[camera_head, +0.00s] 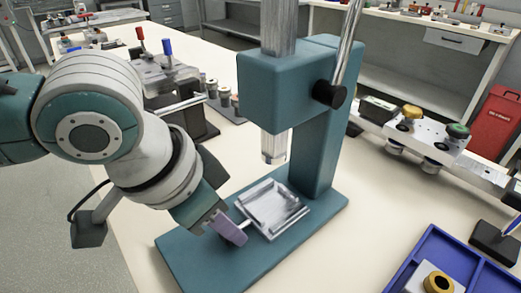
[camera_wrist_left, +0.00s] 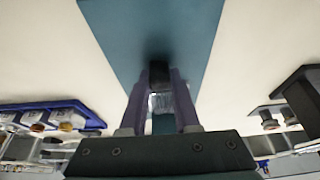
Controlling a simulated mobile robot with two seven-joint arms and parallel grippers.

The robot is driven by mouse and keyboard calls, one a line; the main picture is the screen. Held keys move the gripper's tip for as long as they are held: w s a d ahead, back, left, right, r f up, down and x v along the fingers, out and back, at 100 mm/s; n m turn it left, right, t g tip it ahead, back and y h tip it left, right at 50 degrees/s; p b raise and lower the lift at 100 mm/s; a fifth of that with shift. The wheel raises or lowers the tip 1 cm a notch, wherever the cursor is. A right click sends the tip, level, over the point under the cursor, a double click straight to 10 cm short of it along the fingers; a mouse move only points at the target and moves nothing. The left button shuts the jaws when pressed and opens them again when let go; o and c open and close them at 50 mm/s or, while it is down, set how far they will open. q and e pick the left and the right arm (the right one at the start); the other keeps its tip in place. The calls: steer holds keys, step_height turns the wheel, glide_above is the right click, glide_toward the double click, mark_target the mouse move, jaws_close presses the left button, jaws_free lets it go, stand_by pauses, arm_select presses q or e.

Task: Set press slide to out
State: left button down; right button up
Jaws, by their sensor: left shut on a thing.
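The teal press (camera_head: 315,120) stands on a flat teal base (camera_head: 190,262), with its metal ram (camera_head: 273,146) raised above the base. The press slide (camera_head: 270,205), a silvery square tray with raised rails, lies on the base below the ram and in front of the column. My left gripper (camera_head: 228,228), with purple fingers, is at the slide's near left side, shut on its handle. In the left wrist view the gripper (camera_wrist_left: 160,100) closes around a dark handle end (camera_wrist_left: 159,72) over the teal base (camera_wrist_left: 115,30). The fingers hide most of the handle. My right gripper is not seen.
A blue tray (camera_head: 440,245) lies at the front right. A fixture with yellow and green knobs (camera_head: 430,135) stands behind it. A device with red and blue levers (camera_head: 165,72) and several small cylinders (camera_head: 226,96) stand behind the press. Table left of the base is clear.

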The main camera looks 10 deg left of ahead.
mark_target(179, 272)
arm_select(q)
steer(key=s+a+p, duration=0.1)
steer(key=s+p, duration=0.1)
steer(key=s+a+p, duration=0.4)
steer(key=shift+s+r, duration=0.15)
steer(key=shift+s, duration=0.05)
steer(key=shift+s+a+p, duration=0.25)
steer(key=shift+s+p, duration=0.05)
steer(key=c, duration=0.7)
jaws_free()
steer(key=shift+f, duration=0.2)
steer(key=shift+o, duration=0.3)
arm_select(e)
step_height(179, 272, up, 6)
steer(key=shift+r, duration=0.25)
arm_select(q)
steer(key=shift+s+r, duration=0.1)
steer(key=shift+r, duration=0.25)
steer(key=p+v, duration=0.2)
steer(key=v, duration=0.7)
steer(key=shift+p, duration=0.35)
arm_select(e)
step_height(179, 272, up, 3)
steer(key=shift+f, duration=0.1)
